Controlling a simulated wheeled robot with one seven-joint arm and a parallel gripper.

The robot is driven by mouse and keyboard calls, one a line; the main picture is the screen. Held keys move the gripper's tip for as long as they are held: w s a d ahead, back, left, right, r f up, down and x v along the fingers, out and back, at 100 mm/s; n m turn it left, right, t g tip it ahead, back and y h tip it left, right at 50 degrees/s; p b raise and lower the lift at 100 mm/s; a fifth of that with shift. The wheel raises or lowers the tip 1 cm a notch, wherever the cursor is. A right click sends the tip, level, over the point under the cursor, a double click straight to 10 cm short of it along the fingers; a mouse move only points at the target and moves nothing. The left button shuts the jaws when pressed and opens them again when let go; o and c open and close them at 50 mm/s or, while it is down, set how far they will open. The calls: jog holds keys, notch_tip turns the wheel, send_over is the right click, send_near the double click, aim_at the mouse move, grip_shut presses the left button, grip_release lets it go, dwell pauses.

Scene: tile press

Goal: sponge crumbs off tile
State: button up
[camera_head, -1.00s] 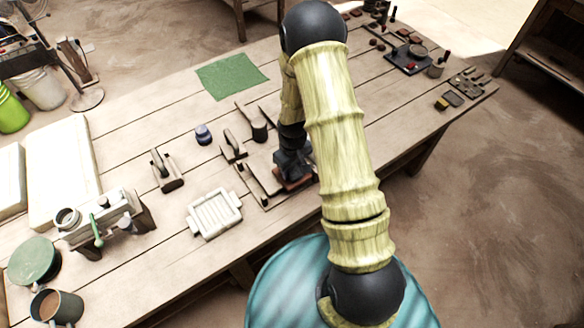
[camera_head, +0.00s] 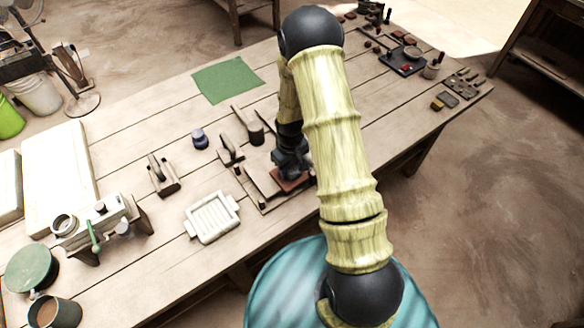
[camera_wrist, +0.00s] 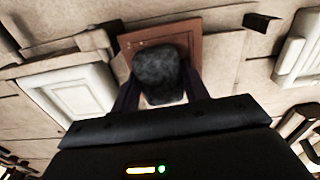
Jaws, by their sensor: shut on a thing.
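The reddish-brown tile (camera_head: 289,184) lies flat on a board at the middle of the workbench. It also shows in the wrist view (camera_wrist: 190,31), partly hidden behind the sponge. My gripper (camera_head: 291,163) is over the tile, pointing down. In the wrist view my gripper (camera_wrist: 160,92) is shut on a dark grey, rounded sponge (camera_wrist: 160,73), with a finger on each side. The sponge is over the tile's near middle part; I cannot tell whether it touches. Crumbs are too small to make out clearly.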

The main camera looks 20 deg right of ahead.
jog(key=shift+w, duration=0.1)
jog(key=shift+w+a, duration=0.25)
jog(key=shift+w, duration=0.3)
dwell(0.4)
jog(key=shift+s+a, duration=0.3)
jog(key=shift+a, duration=0.25)
jog(key=shift+a, duration=0.1)
jog(key=shift+s+a, duration=0.25)
jog(key=shift+a, duration=0.25)
jog(key=shift+s+d, duration=0.1)
jog(key=shift+s+d, duration=0.2)
jog(key=shift+s, duration=0.25)
